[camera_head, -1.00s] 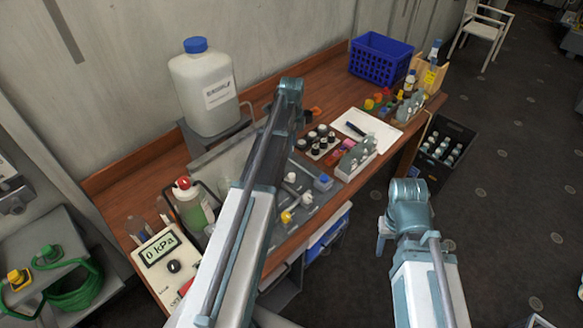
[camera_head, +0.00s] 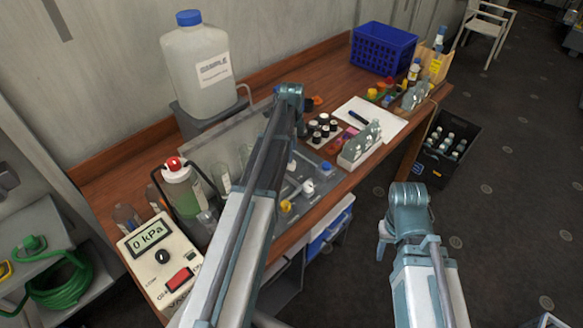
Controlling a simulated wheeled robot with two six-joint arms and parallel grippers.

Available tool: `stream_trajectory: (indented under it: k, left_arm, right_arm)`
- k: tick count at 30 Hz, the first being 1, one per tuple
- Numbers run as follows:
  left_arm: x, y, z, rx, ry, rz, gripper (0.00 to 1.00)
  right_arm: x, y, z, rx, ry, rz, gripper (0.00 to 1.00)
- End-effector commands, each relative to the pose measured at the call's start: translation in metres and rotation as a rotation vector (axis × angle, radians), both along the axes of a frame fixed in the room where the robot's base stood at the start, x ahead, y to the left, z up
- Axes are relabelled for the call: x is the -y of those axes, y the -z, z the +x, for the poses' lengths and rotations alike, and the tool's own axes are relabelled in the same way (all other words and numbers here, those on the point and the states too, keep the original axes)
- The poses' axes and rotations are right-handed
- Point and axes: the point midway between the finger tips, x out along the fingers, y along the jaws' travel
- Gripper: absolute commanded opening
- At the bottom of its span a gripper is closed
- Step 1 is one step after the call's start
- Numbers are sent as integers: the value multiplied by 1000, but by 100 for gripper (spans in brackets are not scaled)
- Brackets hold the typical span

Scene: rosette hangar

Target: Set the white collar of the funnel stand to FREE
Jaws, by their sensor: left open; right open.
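A grey tray (camera_head: 318,200) on the wooden bench holds small fittings: a white knob-like piece (camera_head: 308,187), a yellow knob (camera_head: 285,206) and a blue-topped block (camera_head: 326,168). I cannot tell whether one of these is the funnel stand's white collar; no FREE mark is legible. My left arm crosses in front of the tray and hides part of it. My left gripper (camera_head: 301,122) is at the far end of that arm, above the bench, mostly hidden and open. My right gripper (camera_head: 384,231) is open and empty, off the bench's front edge over the floor.
A large white jug (camera_head: 197,75) stands at the back left. A green-liquid bottle (camera_head: 180,192) and a 0 kPa vacuum box (camera_head: 157,252) are at the near left. Several black-capped vials (camera_head: 320,130), a bottle rack (camera_head: 360,146) and a blue basket (camera_head: 381,52) lie further right.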

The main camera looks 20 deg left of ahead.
Motion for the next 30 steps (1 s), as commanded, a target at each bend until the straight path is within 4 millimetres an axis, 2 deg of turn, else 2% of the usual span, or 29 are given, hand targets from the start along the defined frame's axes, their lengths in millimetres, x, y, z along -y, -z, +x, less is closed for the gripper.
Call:
stream_trajectory:
  k: [1,9,20,30]
  left_arm:
    - [0,15,0,0,0,0,66]
    - [0,45,-1,0,0,0,66]
    - [0,47,-1,0,0,-1,66]
    - [0,47,-1,0,0,-1,7]
  right_arm:
    - [0,15,0,0,0,0,50]
    - [0,45,0,0,1,0,50]
    - [0,47,0,0,1,0,50]
    - [0,47,0,0,1,0,50]
